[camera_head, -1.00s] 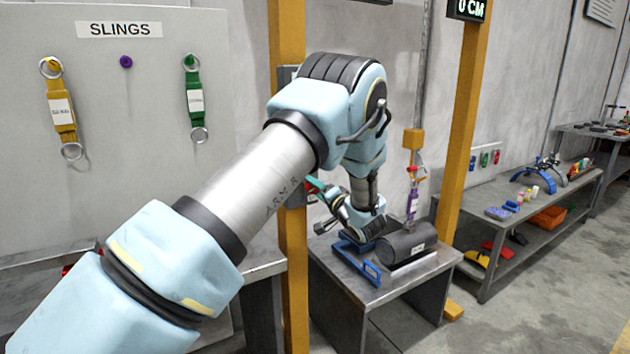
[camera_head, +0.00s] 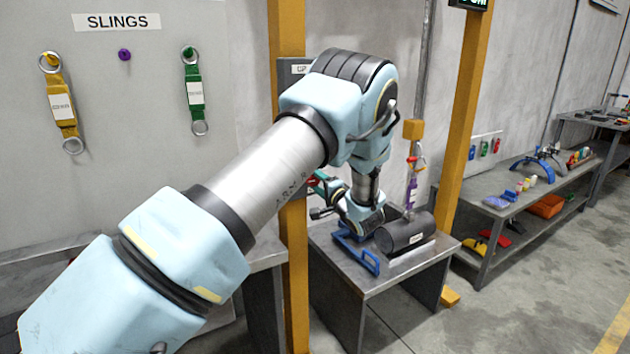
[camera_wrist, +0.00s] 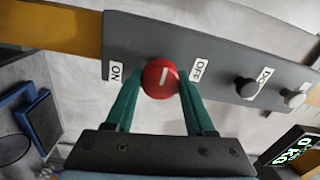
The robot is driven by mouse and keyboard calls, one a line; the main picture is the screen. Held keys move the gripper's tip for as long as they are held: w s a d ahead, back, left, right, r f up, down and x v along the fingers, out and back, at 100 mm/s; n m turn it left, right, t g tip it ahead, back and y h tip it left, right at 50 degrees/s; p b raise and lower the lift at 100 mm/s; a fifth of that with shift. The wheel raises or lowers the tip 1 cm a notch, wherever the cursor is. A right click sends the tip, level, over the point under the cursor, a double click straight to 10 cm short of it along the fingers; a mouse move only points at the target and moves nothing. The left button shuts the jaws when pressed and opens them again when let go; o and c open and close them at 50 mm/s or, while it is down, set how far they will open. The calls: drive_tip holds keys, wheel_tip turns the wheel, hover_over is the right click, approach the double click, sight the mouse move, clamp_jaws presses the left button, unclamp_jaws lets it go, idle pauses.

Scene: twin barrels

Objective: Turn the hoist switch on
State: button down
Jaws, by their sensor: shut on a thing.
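The hoist switch is a red round knob (camera_wrist: 160,78) on a grey control panel (camera_wrist: 216,56) in the wrist view. Its white pointer line stands nearly upright in the picture, between the ON label (camera_wrist: 117,72) at left and the OFF label (camera_wrist: 200,70) at right. My gripper (camera_wrist: 159,90) has its green fingers on both sides of the knob, shut on it. In the head view my gripper (camera_head: 322,180) is at the yellow post, partly hidden by my own arm. The panel's upper part (camera_head: 290,70) shows there; the knob is mostly hidden.
Below my arm, a table (camera_head: 350,270) holds a dark cylinder (camera_head: 405,234) and a blue frame (camera_head: 370,262). A purple sling (camera_head: 411,192) hangs above the cylinder. Yellow posts (camera_head: 467,110) stand close by.

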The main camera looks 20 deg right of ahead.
drive_tip(key=shift+c, duration=1.3)
unclamp_jaws()
drive_tip(key=s+d+b, duration=0.1)
drive_tip(key=s+b, duration=0.2)
drive_tip(key=s, duration=0.7)
drive_tip(key=shift+s+d+f+b, duration=0.2)
drive_tip(key=shift+s+b, duration=0.1)
drive_tip(key=shift+s, duration=0.1)
